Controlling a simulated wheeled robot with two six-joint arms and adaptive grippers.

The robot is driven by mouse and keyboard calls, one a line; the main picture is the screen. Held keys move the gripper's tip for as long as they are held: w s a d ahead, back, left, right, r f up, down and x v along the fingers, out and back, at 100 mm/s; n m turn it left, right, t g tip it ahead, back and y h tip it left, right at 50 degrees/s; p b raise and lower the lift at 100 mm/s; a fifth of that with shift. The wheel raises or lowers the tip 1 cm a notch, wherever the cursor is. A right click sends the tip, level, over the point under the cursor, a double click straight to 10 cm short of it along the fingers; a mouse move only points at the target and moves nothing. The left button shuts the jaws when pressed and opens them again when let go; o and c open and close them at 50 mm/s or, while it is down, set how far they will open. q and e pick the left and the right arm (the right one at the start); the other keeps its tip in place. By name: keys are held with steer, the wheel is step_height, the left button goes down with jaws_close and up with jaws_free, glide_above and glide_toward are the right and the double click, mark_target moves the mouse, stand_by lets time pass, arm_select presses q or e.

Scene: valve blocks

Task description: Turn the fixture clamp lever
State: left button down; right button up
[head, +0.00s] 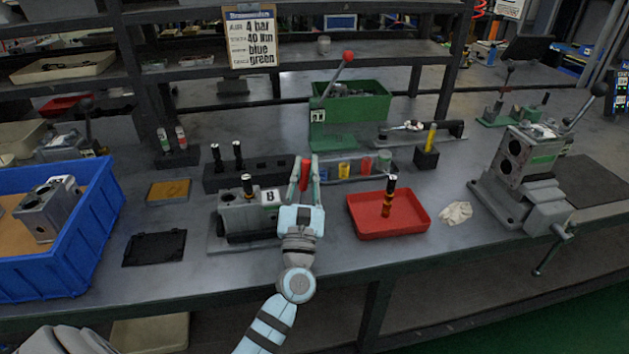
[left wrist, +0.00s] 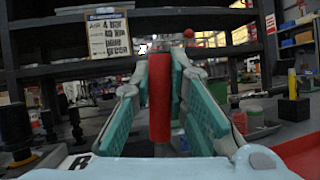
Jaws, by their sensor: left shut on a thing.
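My left gripper (head: 306,168) is upright behind the front of the bench, its fingers on either side of a red handle (head: 305,176). In the left wrist view the red handle (left wrist: 160,97) stands upright between the two green finger pads, and the gripper is shut on it. My right gripper is not in view.
A red tray (head: 358,222) is right of my arm, with a black-and-gold part (head: 389,197) standing in it. A blue crate (head: 85,235) is at the left. A grey vise (head: 525,190) is at the right.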

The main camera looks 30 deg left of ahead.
arm_select(q)
steer(key=shift+s+a+n+y, duration=0.25)
steer(key=shift+n+y, duration=0.15)
steer(key=shift+n, duration=0.2)
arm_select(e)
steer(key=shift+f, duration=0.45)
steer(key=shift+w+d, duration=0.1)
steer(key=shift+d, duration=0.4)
arm_select(q)
steer(key=c, duration=1.6)
jaws_free()
steer(key=shift+o, duration=0.2)
steer(key=v, duration=0.7)
steer(key=shift+d, duration=0.15)
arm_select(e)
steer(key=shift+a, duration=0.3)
arm_select(q)
steer(key=shift+s, duration=0.15)
